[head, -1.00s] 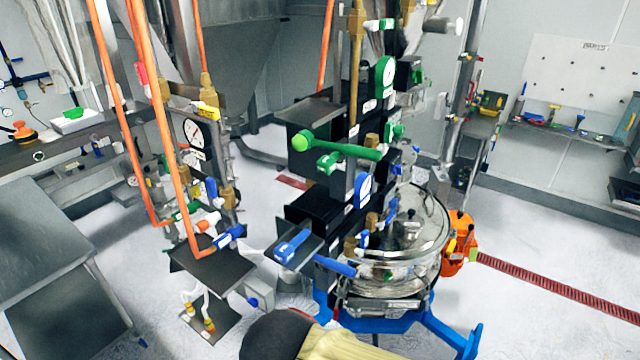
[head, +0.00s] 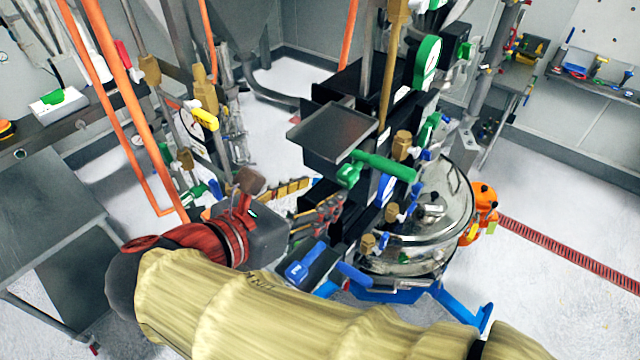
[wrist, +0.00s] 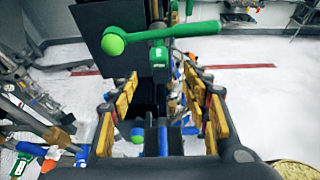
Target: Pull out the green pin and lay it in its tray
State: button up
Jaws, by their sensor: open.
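The green pin (head: 348,175) sits in the dark column, just below a green lever (head: 388,166). It also shows in the wrist view (wrist: 159,60), beneath the lever, which ends in a green ball. A dark, empty tray (head: 335,132) sticks out from the column just above the pin and appears to be its tray. My gripper (head: 312,203) is open and empty, to the left of and below the pin in the head view. In the wrist view its yellow-padded fingers stand apart, with the pin just beyond and above the tips, not between them.
A blue pin (head: 305,265) lies on a lower tray, beneath my gripper. A blue lever (head: 355,275) juts out beside it. Orange pipes (head: 130,115) and a gauge stand (head: 190,125) are to the left. The glass-lidded sifter (head: 440,215) is at the right.

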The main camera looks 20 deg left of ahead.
aim_at(342, 181)
jog(key=p+x, duration=0.1)
jog(key=x, duration=0.7)
jog(key=shift+a+f, duration=0.1)
jog(key=shift+a, duration=0.05)
jog(key=shift+c, duration=1.3)
grip_shut()
jog(key=shift+s, duration=0.1)
jog(key=shift+s+a+p, duration=0.2)
jog(key=shift+s+p, duration=0.1)
jog(key=s+a+p, duration=0.2)
jog(key=s+a, duration=0.1)
jog(key=s, duration=0.4)
jog(key=shift+s+p, duration=0.35)
dwell(2.7)
